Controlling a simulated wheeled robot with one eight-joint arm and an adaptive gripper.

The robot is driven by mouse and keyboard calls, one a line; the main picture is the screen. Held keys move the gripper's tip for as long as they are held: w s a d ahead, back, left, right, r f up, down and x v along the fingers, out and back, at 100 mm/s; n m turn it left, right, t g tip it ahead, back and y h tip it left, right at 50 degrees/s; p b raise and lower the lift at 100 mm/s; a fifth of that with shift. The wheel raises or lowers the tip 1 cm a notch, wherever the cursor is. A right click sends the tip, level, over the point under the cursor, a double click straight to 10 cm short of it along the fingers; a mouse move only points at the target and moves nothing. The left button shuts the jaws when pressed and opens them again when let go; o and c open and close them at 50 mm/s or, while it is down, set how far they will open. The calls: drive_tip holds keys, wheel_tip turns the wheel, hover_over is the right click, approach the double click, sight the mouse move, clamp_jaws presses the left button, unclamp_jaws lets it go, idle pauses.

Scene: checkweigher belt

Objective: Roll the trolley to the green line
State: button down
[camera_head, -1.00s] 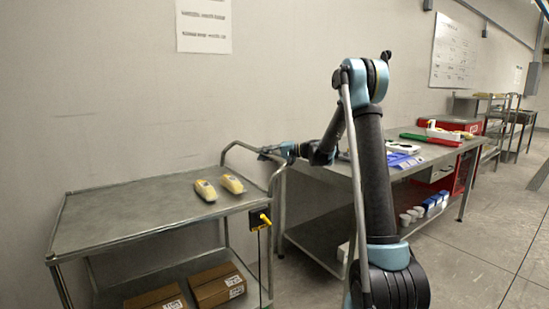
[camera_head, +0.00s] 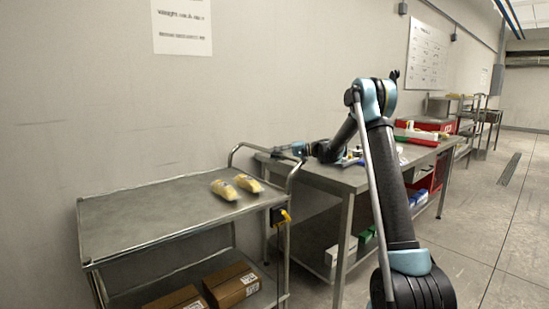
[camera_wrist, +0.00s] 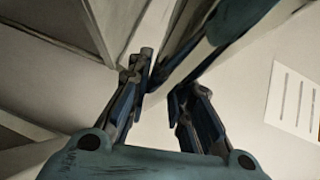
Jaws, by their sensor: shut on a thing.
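The trolley (camera_head: 150,222) is a grey metal cart with two shelves and a tubular push handle (camera_head: 236,150) at its far right end. It stands along the wall at the left of the head view. My gripper (camera_head: 287,151) is at the handle's right-hand side, shut on the handle. In the wrist view my gripper (camera_wrist: 160,88) shows its two dark fingers close to a grey bar; the exact contact is hard to see. No green line shows on the visible floor.
Two yellow items (camera_head: 224,189) lie on the trolley's top, with cardboard boxes (camera_head: 231,284) on its lower shelf. A yellow-and-black device (camera_head: 279,215) hangs at its corner. A metal table (camera_head: 345,180) stands just beyond the handle. Open floor (camera_head: 480,215) lies right.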

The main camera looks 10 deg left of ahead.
drive_tip(key=shift+f, duration=0.1)
drive_tip(key=c, duration=1.4)
unclamp_jaws()
drive_tip(key=shift+c, duration=0.2)
drive_tip(key=w+d+r, duration=0.1)
drive_tip(key=d, duration=1)
drive_tip(key=shift+w+d+r, duration=0.15)
drive_tip(key=shift+d+r, duration=0.15)
drive_tip(key=shift+d, duration=0.1)
